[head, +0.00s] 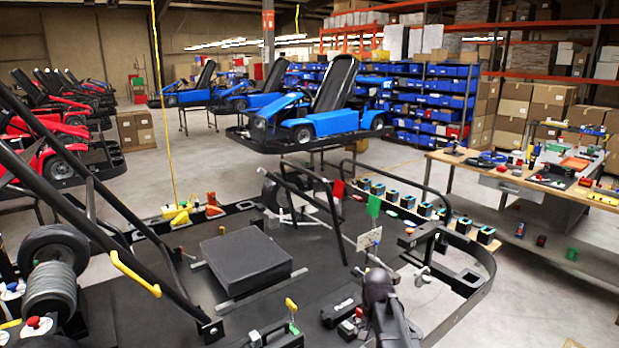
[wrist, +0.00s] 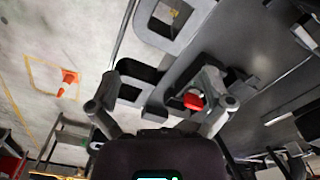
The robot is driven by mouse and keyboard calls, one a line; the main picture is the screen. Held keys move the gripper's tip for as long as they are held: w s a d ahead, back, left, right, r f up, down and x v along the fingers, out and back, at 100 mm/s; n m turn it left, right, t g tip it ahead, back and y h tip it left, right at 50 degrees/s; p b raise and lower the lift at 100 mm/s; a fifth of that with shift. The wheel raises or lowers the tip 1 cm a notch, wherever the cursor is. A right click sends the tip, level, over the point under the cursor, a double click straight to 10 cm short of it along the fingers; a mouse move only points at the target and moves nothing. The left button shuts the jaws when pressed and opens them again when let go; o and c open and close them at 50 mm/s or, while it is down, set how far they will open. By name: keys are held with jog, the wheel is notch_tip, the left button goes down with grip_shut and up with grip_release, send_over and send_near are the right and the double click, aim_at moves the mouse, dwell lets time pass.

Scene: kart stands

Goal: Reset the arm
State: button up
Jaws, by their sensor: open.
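My gripper (wrist: 165,88) shows at the near end of the wrist view, with its two grey fingers spread apart. Nothing is held between them. In the head view my gripper (head: 397,260) is over the right part of the black kart stand (head: 330,250), at the end of my dark arm. In the wrist view a dark bracket with a red part (wrist: 193,101) lies beyond the right finger, partly hidden by it. I cannot tell whether the finger touches it.
A flat black box (head: 246,260) lies on the stand. Several small blue-and-black blocks (head: 424,208) line its far right edge. Black bars rise at the left. An orange cone (wrist: 69,77) shows on the floor.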

jog(key=s+n, duration=0.4)
jog(key=s, duration=0.8)
jog(key=shift+s+n, duration=0.2)
jog(key=shift+n, duration=0.1)
jog(key=shift+a, duration=0.1)
jog(key=c, duration=0.6)
